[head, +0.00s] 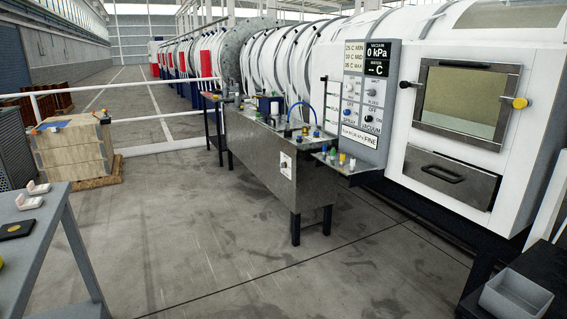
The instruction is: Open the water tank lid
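A long grey steel tank (252,150) on dark legs stands in the middle, alongside the big white cylindrical vessel (420,45). It looks like the water tank. Its top is seen at a low angle, with fittings and a blue hose (303,108) arching over it. I cannot clearly make out the lid or whether it is open or shut. A small white plate with a dark knob (285,165) is on the tank's front side. Neither of my grippers is in view.
A control panel (366,100) reads "VACUUM 0 kPa". A windowed hatch (465,100) and a handled drawer (450,178) are on the vessel. A grey table (40,245) stands left, a wooden crate (72,150) behind it, a grey bin (515,298) lower right. The middle floor is clear.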

